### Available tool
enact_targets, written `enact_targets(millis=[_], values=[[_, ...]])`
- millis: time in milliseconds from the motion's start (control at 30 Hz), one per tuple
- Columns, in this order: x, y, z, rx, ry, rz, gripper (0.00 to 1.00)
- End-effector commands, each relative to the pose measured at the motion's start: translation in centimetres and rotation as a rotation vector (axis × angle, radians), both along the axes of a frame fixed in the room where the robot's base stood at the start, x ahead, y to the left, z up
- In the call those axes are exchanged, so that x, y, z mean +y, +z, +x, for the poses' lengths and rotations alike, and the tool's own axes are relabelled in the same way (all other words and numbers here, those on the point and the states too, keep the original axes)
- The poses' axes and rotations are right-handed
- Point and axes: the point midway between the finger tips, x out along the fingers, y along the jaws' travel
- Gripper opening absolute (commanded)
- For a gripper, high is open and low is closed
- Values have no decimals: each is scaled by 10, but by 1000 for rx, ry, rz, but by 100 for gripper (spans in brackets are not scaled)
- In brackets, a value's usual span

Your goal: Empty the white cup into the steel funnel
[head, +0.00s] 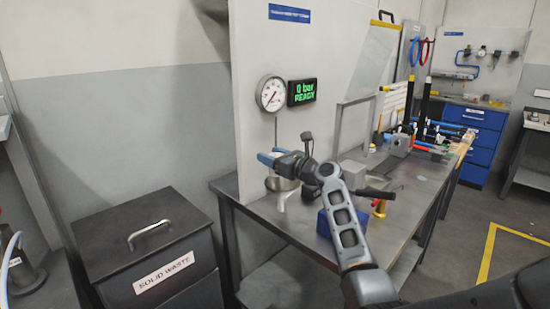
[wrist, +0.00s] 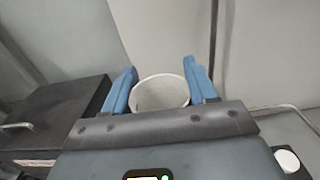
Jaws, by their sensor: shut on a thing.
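My gripper (head: 266,158) is at the left end of the workbench, above the steel funnel (head: 282,184). In the wrist view its blue fingers (wrist: 160,84) stand on either side of the white cup (wrist: 160,93) and are shut on it. The cup's round rim faces the wrist camera; I cannot make out any contents. In the head view I cannot make out the cup at the fingers. The funnel shows as a shiny bowl with a spout below, just under my gripper, partly covered by my wrist.
A black solid waste bin (head: 150,250) stands left of the bench (head: 275,225). A pressure gauge (head: 271,94) and a green display (head: 302,92) are on the upright panel behind. A blue block (head: 326,224) is on the bench near my arm. The floor to the right is clear.

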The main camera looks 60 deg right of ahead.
Motion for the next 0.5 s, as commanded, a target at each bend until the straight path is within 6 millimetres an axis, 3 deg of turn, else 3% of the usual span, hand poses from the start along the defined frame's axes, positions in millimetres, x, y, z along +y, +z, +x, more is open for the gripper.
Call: enact_targets(millis=[200, 500], values=[[0, 19, 4, 0, 1, 1, 28], [0, 31, 9, 0, 2, 0, 28]])
